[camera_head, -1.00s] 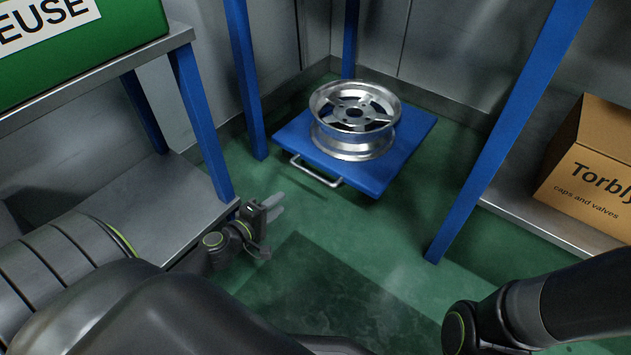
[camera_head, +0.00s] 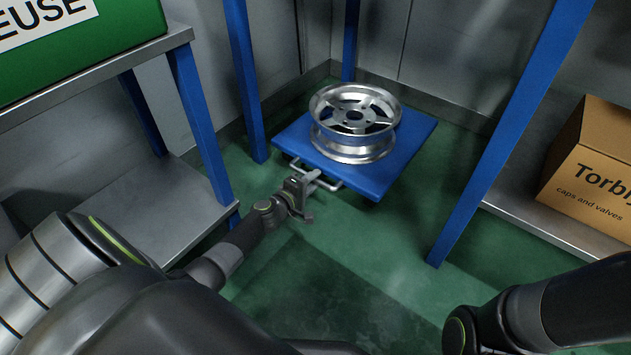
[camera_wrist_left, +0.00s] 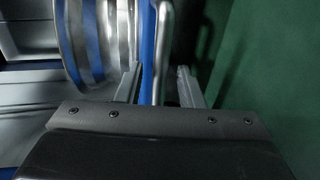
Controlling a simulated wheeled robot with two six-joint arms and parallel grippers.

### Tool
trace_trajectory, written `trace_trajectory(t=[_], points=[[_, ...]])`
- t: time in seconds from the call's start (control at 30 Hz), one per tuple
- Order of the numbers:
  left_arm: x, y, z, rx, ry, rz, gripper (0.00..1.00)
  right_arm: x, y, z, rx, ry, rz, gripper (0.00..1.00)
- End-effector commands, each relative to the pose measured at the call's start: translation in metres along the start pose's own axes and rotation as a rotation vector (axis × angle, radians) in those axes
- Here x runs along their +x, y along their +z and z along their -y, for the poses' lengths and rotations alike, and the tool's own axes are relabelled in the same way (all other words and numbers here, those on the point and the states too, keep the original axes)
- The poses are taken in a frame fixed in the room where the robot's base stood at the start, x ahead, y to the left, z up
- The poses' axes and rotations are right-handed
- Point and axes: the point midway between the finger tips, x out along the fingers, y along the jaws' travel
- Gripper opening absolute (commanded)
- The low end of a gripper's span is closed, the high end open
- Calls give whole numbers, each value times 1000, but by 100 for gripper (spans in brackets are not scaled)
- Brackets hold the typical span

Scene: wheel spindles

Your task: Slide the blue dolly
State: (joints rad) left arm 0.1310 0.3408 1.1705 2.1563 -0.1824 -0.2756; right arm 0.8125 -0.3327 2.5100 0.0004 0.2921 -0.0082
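The blue dolly (camera_head: 399,166) stands on the green floor between blue posts, with a silver wheel rim (camera_head: 356,122) lying on it. A metal bar handle (camera_head: 332,186) sticks out from its front edge. My left gripper (camera_head: 312,179) is at the handle's left part. In the left wrist view the fingers (camera_wrist_left: 158,86) are apart, with the handle bar (camera_wrist_left: 162,45) upright in the picture between them; I cannot see either finger pressed on it. The blue dolly edge and the blurred rim show on the left there. My right arm shows at the lower right, but its gripper is out of view.
A grey metal shelf (camera_head: 150,205) with a green box (camera_head: 75,45) above stands at the left. A cardboard box (camera_head: 592,165) sits on a low shelf at the right. Blue posts (camera_head: 505,130) flank the dolly. The green floor in front is clear.

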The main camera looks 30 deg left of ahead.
Motion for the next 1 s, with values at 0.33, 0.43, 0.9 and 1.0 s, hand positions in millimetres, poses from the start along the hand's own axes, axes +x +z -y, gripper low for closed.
trace_trajectory(t=[0.33,0.43,0.9,1.0], points=[[18,0,0,1,-1,0,34,-5,-3,-1,2,1,-2,36],[18,0,0,1,-1,0,34,-5,-3,-1,2,1,-2,36],[18,0,0,1,-1,0,0,-5,-3,-1,2,1,-1,36],[18,0,0,1,-1,0,0,-5,-3,-1,2,1,-1,36]])
